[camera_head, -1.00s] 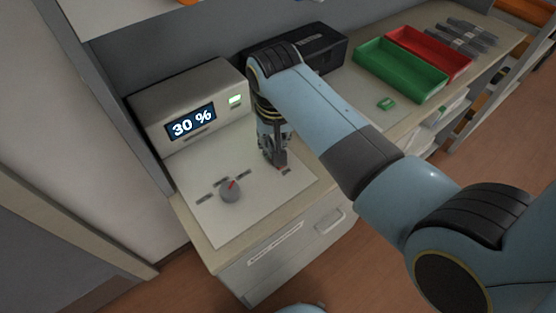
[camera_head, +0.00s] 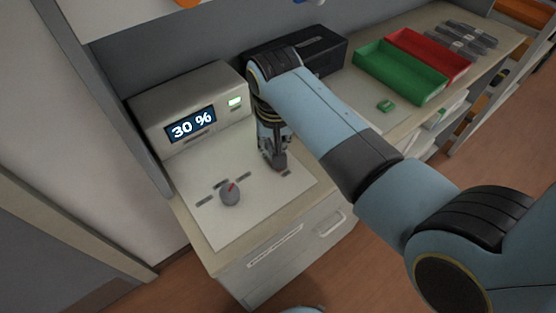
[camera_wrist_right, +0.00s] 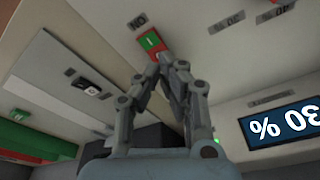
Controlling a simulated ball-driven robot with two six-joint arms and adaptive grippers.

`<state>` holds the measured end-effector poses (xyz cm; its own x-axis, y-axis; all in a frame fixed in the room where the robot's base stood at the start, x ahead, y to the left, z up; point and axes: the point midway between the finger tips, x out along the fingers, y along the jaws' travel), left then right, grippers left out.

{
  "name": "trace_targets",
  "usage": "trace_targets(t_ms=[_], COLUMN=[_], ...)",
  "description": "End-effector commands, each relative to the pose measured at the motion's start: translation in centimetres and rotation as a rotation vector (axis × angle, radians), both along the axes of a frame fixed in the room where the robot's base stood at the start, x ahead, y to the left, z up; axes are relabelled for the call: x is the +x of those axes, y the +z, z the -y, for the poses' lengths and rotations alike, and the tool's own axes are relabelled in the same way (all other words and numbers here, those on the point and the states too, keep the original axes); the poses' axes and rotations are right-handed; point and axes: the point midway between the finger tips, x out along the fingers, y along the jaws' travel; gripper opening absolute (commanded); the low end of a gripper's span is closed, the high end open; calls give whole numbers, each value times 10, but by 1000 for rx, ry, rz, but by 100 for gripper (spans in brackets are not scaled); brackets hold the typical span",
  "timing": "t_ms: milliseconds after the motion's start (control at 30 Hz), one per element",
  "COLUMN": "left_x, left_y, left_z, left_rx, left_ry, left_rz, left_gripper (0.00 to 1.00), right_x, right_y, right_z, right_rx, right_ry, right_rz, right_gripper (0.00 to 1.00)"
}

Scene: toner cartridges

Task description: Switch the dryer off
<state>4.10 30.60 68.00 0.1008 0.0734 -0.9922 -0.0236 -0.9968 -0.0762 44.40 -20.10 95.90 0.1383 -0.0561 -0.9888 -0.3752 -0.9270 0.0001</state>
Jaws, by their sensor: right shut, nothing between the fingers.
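The dryer is a grey box (camera_head: 155,108) with a display (camera_head: 191,124) reading "30 %" and a lit green lamp (camera_head: 235,102). A red and green rocker switch (camera_wrist_right: 149,41) shows in the right wrist view beside an "ON" label. My right gripper (camera_head: 279,164) points down at the panel, shut and empty. Its fingertips (camera_wrist_right: 166,57) are close to the switch; I cannot tell whether they touch it. My left gripper is not in view.
A black box (camera_head: 320,48) stands behind my right arm. A green tray (camera_head: 375,63) and a red tray (camera_head: 420,40) lie farther right, with several dark cartridges (camera_head: 468,37) beyond. A small green item (camera_head: 386,106) lies on the bench. A grey wall stands left of the dryer.

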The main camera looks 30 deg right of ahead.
Motion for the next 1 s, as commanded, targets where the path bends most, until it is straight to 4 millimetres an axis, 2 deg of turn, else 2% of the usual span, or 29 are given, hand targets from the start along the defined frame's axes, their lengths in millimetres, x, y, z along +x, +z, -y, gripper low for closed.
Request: trace_targets(t_ms=[1000], left_x=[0], left_y=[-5], left_z=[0], left_rx=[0], left_ry=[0], left_rz=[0], left_gripper=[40], right_x=[0], right_y=[-8], right_z=[0], right_rx=[0], right_ry=[0], right_rz=[1], right_gripper=[0])
